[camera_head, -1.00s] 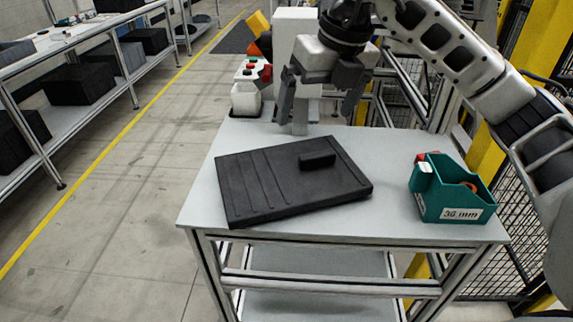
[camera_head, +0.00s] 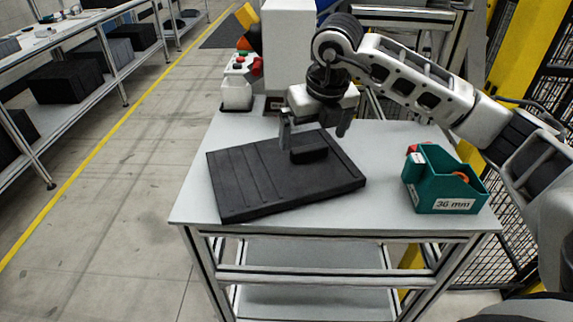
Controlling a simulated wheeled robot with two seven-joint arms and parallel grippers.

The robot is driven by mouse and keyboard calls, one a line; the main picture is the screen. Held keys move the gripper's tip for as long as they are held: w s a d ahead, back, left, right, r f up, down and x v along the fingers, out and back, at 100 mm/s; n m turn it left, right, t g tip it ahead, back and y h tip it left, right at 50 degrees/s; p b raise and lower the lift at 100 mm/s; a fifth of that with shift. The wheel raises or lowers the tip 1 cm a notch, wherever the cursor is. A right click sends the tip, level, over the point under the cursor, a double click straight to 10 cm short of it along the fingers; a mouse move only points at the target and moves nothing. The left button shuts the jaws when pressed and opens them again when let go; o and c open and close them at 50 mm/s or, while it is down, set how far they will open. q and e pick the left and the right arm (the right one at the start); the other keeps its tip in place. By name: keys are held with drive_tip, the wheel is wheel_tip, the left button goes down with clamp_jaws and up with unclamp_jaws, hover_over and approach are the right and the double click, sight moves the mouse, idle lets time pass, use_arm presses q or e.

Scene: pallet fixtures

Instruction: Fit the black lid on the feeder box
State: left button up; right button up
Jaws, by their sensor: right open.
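The black lid (camera_head: 260,182) lies flat on the grey table, turned slightly, with ribs on its left part and a raised block handle (camera_head: 309,153) toward its far right. My right gripper (camera_head: 314,140) is open, pointing down over the far edge of the lid close to the handle. One finger is left of the handle and the other is to its right. Whether the fingers touch the lid or handle cannot be told. No feeder box that I can identify for certain is in view. My left gripper is not in view.
A teal bin (camera_head: 444,184) labelled 36 mm stands at the table's right side with red parts in it. The table (camera_head: 400,222) is clear in front of the lid.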

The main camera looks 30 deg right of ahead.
sight(309, 147)
drive_tip(key=x, duration=0.3)
drive_tip(key=shift+a+f, duration=0.15)
drive_tip(key=shift+f, duration=0.05)
drive_tip(key=c, duration=1.7)
drive_tip(key=shift+w+r, duration=0.1)
drive_tip(key=c, duration=0.4)
drive_tip(key=shift+r, duration=0.1)
